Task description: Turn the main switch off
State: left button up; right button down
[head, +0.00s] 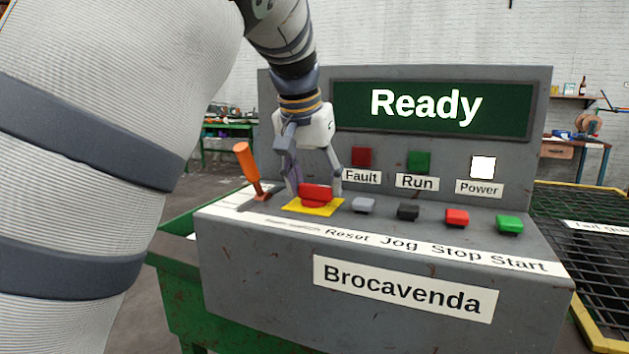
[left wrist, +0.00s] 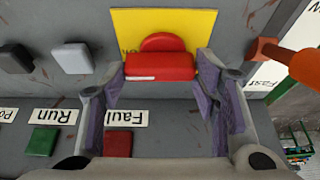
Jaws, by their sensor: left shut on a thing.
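The main switch (head: 316,196) is a red rotary handle on a yellow plate (head: 296,208), at the left part of the console's sloped top. In the left wrist view the red handle (left wrist: 158,68) lies crosswise between my fingers, with the yellow plate (left wrist: 205,25) behind it. My left gripper (head: 314,186) points down over the switch and is shut on the handle, one finger at each end. The display (head: 430,108) reads "Ready". The Power lamp (head: 483,167) is lit white; the Fault and Run lamps look dark. My right gripper is not in view.
An orange lever (head: 247,168) stands just left of the switch. Grey (head: 363,204), black (head: 408,211), red (head: 457,217) and green (head: 509,224) buttons line the console to the right. A black mesh guard (head: 595,250) is at the far right.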

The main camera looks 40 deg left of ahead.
pick_arm(q)
jog(key=n+y, duration=0.1)
jog(key=n, duration=0.2)
jog(key=n+g+y, duration=0.1)
jog(key=n, duration=0.2)
jog(key=shift+w+d+n+g, duration=0.1)
jog(key=shift+w+n+g, duration=0.1)
jog(key=shift+n+g, duration=0.15)
jog(key=n+g+y, duration=0.1)
jog(key=n, duration=0.2)
jog(key=shift+w+f+n, duration=0.1)
jog(key=shift+w+n, duration=0.05)
jog(key=shift+n, duration=0.2)
jog(key=n+g+b, duration=0.1)
jog(key=n+g, duration=0.1)
jog(key=n, duration=0.2)
jog(key=shift+w, duration=0.1)
jog(key=shift+n+g+b, duration=0.45)
jog(key=shift+n+b, duration=0.15)
jog(key=shift+n, duration=1)
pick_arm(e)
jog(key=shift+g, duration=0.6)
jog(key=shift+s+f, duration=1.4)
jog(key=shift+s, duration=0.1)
pick_arm(q)
jog(key=shift+n, duration=0.3)
jog(key=o, duration=1.2)
jog(key=shift+c, duration=0.2)
